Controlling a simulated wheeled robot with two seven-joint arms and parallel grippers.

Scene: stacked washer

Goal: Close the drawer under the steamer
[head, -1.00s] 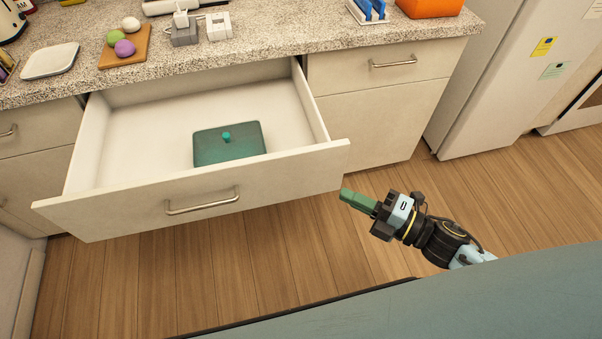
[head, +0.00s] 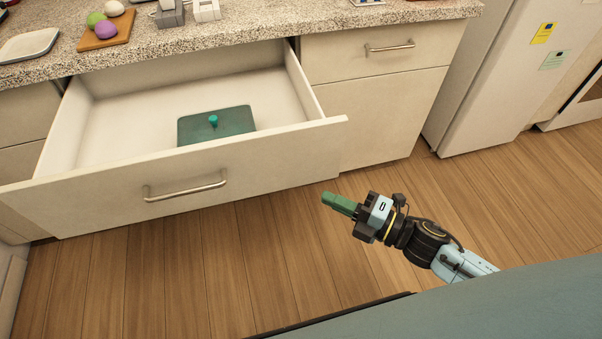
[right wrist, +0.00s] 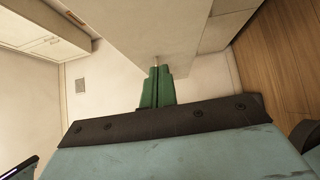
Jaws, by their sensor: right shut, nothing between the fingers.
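The drawer (head: 262,153) under the counter is pulled wide open in the head view, with a metal bar handle (head: 186,187) on its front. A teal flat lid with a small knob (head: 214,127) lies inside it. My right gripper (head: 328,199) has its green fingers shut and empty, in front of and below the right end of the drawer front, apart from it in the head view. In the right wrist view the shut fingers (right wrist: 157,88) point toward pale panels; which panel is the drawer is hard to tell. The steamer cannot be made out. My left gripper is not in view.
The granite counter (head: 250,25) above holds a wooden board (head: 110,30) with coloured balls, a white plate (head: 28,45) and small grey and white items. A closed drawer (head: 370,52) and cabinet are at right, then a white fridge (head: 500,80). The wooden floor (head: 240,260) is clear.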

